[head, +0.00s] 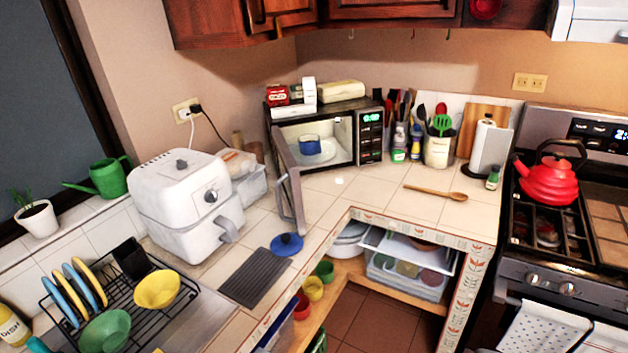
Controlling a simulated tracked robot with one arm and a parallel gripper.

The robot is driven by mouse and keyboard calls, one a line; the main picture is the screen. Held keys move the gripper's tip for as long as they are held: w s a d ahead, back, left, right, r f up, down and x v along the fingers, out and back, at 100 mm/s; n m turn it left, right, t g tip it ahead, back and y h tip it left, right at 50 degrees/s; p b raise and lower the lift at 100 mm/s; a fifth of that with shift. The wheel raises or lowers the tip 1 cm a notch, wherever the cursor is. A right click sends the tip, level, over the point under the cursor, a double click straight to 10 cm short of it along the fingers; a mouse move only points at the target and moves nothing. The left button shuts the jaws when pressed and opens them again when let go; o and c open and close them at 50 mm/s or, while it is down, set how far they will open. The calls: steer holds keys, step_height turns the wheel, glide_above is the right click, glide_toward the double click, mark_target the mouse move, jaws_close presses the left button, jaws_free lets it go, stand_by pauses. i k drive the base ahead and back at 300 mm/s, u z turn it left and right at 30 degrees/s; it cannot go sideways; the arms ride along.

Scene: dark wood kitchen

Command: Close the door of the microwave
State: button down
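The microwave (370,133) stands in the back corner of the tiled counter. Its door (288,185) is hinged on the left and swung wide open toward me, with its handle at the near edge. Inside the lit cavity a blue bowl or cup (309,145) sits on the glass turntable plate. My gripper is not visible in this view, so I cannot see where it is relative to the door.
A white air fryer (188,205) stands left of the door. A blue lid (286,244) and dark mat (255,277) lie on the counter before it. A wooden spoon (436,192) lies to the right. Boxes sit on the microwave. Floor (370,310) shows below.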

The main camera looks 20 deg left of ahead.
mark_target(289, 179)
steer(key=u, duration=0.25)
steer(key=i, duration=1.15)
steer(key=u, duration=0.6)
